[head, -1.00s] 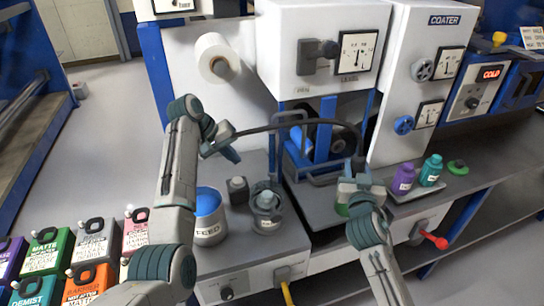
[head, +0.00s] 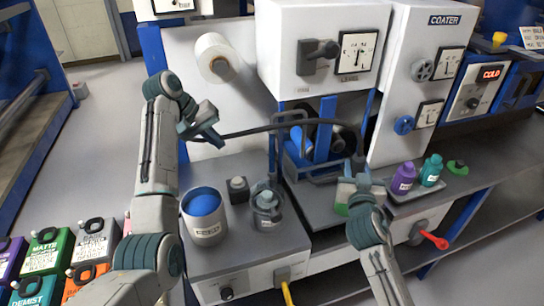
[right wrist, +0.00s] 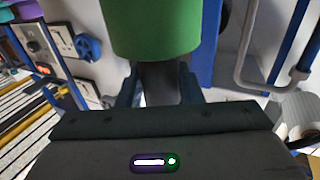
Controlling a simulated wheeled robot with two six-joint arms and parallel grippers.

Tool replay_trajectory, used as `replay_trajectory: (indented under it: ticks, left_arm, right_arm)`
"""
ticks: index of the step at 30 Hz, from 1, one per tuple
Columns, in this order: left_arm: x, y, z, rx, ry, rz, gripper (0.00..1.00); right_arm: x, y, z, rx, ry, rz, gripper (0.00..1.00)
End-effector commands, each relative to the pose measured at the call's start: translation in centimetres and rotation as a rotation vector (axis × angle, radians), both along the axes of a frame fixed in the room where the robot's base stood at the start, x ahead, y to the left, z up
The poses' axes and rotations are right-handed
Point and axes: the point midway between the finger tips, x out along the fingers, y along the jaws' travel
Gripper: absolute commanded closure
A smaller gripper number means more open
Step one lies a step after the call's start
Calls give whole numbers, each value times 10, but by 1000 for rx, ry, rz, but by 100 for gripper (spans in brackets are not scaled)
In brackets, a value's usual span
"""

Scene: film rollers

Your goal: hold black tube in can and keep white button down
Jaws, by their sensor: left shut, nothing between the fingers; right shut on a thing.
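The black tube (head: 285,126) arches from the coater's roller frame toward the left in the head view. Its free end is beside my left gripper (head: 207,134), which is shut and empty, above and apart from the can. The can (head: 205,232), labelled FEED, stands upright with blue contents. A small dark block (head: 238,190) stands behind it; I cannot make out a white button on it. My right gripper (right wrist: 160,88) is shut on the dark neck of a green container (right wrist: 152,30). In the head view, the green container (head: 341,208) is partly hidden by that gripper.
A glass jar (head: 266,207) stands right of the can. Purple (head: 403,178) and teal (head: 430,170) bottles stand on a tray at the right. A green piece (head: 457,167) lies beside them. The coater (head: 430,60) rises behind. Labelled jugs (head: 45,250) stand at lower left.

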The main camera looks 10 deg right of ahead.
Motion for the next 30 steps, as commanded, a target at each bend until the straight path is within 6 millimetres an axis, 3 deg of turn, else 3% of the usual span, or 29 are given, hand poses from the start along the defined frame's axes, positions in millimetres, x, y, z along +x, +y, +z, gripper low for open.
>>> replay_trajectory:
  ticks: [4,5,8,9,20,30]
  left_arm:
    - [0,0,0,0,0,0,100]
    - [0,0,0,0,0,0,100]
    - [0,0,0,0,0,0,100]
    - [0,0,0,0,0,0,100]
    - [0,0,-4,0,0,0,100]
    - [0,0,-24,0,0,0,100]
  right_arm:
    - [0,0,1,-1,-2,0,91]
    - [0,0,1,-1,-2,0,63]
    - [0,0,1,0,-1,0,44]
    - [0,0,1,0,-1,0,42]
    - [-7,3,-3,2,2,0,42]
    - [-67,26,-6,4,0,0,42]
